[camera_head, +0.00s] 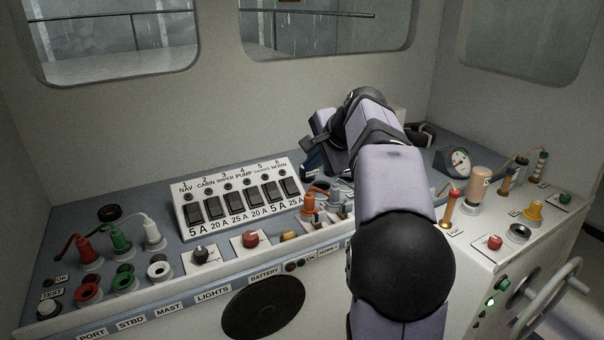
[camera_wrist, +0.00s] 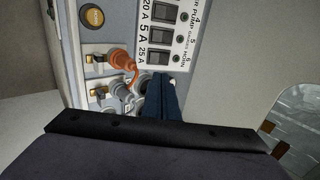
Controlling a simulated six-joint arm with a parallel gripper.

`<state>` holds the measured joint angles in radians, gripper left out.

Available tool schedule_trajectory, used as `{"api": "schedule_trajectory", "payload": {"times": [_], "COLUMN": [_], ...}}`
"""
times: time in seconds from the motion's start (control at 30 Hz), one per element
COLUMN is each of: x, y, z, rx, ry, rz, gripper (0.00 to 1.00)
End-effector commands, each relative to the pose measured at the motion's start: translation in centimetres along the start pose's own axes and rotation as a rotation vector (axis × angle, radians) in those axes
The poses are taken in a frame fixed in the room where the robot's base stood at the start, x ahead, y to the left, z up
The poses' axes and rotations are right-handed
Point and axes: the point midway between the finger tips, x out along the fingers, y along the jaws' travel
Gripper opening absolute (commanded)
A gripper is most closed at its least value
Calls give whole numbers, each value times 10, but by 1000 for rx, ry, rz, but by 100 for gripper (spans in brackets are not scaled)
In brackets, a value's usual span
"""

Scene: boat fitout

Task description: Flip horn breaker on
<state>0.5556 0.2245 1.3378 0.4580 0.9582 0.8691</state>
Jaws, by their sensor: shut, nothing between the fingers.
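The breaker panel (camera_head: 186,222) is a tilted white box with a row of dark rockers, numbered 1 to 6. The horn breaker (camera_head: 290,187) is the rightmost rocker, marked 6 HORN and 25 A. In the wrist view the horn breaker (camera_wrist: 158,58) is the lowest rocker, just beyond my fingertips. My gripper (camera_head: 313,168) is to the right of the panel, its blue fingers partly hidden by my wrist. In the wrist view my gripper (camera_wrist: 161,80) is shut and empty, close to the panel's horn end. I cannot tell whether it touches. The rocker's on or off position is unclear.
An orange plug with a cable (camera_head: 309,203) stands just right of the panel, close to my fingers. Red, green and white plugs (camera_head: 120,238) stand at the left. A gauge (camera_head: 459,162) and a tan cylinder (camera_head: 480,187) stand at the right, past my arm.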

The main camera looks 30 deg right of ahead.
Motion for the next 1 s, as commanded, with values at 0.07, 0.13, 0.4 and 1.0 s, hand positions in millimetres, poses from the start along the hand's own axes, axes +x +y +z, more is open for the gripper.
{"api": "schedule_trajectory", "payload": {"times": [0.07, 0.13, 0.4, 1.0], "x": [0, -1, -1, 70], "y": [-2, -2, -3, -4], "z": [-1, -1, -1, 0], "rx": [0, 1, 1, 1], "ry": [1, 1, 1, -3], "rz": [-2, 0, 0, 5], "gripper": [0, 0, 0, 0]}}
